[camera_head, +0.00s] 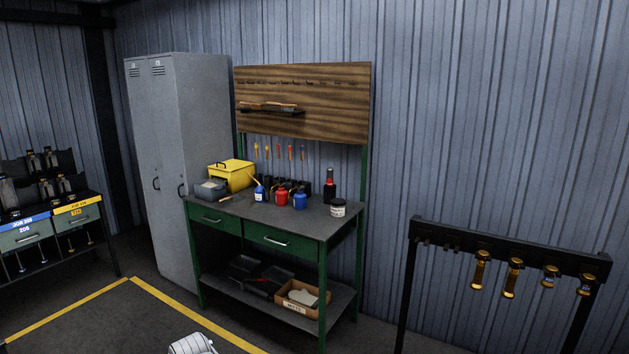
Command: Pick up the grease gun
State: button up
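I cannot pick out the grease gun with certainty. A workbench (312,222) with a dark top and green legs holds several small items. Among them are an upright black-and-red container (329,186), a red can (281,196), a blue can (300,199) and a blue-and-white bottle (259,192) with a slanted yellow spout. Dark holders stand behind the cans and partly hide each other. My gripper is not in view; a white rounded part at the bottom edge seems to be mine.
A rack (510,247) with hanging brass-coloured pieces is at right. Yellow-lined floor is clear in front.

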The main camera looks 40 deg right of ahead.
aim_at(329, 170)
jog(key=i, duration=1.7)
jog(key=z, duration=2.1)
jog(key=i, duration=0.75)
